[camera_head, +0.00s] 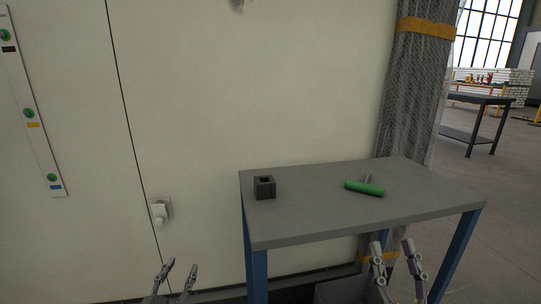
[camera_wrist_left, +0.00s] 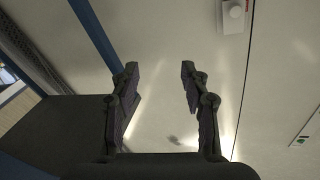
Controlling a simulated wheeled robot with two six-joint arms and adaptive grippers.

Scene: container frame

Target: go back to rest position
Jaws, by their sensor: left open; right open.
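My left gripper (camera_head: 182,270) is open and empty at the lower left of the head view, in front of the pale cabinet wall and left of the table. In the left wrist view its two fingers (camera_wrist_left: 158,90) stand apart with nothing between them. My right gripper (camera_head: 392,256) is open at the lower right of the head view, in front of the table's front edge, with nothing seen between its fingers.
A grey table (camera_head: 330,215) with blue legs holds a dark square block with an opening (camera_head: 264,187) and a green cylinder (camera_head: 364,188). The pale wall (camera_head: 250,90) carries a white knob (camera_head: 159,212) and a strip of green buttons (camera_head: 29,113). A wrapped column (camera_head: 410,90) stands behind.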

